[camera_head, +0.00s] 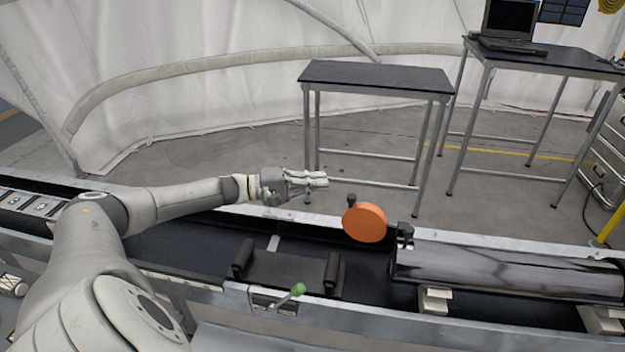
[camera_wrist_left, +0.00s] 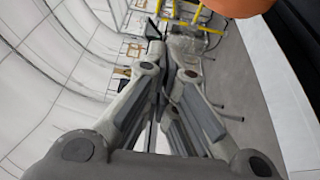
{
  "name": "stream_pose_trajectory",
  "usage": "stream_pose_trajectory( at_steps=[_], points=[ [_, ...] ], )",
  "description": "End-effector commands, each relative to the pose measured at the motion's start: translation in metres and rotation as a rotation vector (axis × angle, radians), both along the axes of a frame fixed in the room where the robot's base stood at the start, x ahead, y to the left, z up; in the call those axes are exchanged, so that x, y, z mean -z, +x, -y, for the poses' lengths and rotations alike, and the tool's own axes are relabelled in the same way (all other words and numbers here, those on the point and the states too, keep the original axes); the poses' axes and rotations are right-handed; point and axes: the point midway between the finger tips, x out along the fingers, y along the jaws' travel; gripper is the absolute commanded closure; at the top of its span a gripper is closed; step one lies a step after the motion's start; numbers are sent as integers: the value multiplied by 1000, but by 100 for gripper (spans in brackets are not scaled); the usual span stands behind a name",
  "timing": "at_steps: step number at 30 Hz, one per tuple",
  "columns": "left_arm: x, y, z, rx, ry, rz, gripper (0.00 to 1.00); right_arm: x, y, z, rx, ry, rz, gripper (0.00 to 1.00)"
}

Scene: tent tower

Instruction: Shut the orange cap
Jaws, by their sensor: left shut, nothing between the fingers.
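The orange cap (camera_head: 365,223) is a round disc standing open beside the near end of a shiny dark cylinder (camera_head: 500,272). It joins a black hinge piece (camera_head: 405,233) at its right, and a small black knob (camera_head: 351,200) sits at its upper left. My left gripper (camera_head: 322,179) is shut and empty, up and to the left of the cap, apart from it. In the left wrist view the shut fingers (camera_wrist_left: 168,50) point away, and part of the orange cap (camera_wrist_left: 238,5) shows at the top right edge. My right gripper is not in view.
The cylinder lies in a long dark trough with a pale rail (camera_head: 490,238) behind it. A black cradle (camera_head: 285,270) and a green-knobbed lever (camera_head: 297,290) are in front, left of the cap. A dark-topped table (camera_head: 378,77) stands behind, with open floor between.

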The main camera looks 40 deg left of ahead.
Motion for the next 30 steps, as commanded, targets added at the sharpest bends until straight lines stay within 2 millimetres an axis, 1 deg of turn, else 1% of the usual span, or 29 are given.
stream_pose_trajectory(
  at_steps=[1,3,11,15,21,30],
  points=[
    [-4,9,7,1,-4,6,100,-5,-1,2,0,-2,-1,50],
    [-3,19,15,0,-4,3,100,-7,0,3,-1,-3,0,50],
    [-4,54,42,0,-2,4,100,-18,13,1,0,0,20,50],
    [-2,41,48,1,2,-4,100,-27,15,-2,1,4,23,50],
    [-1,27,57,0,1,-3,100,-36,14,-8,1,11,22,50],
    [0,18,62,0,1,0,100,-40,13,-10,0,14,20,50]
  ],
)
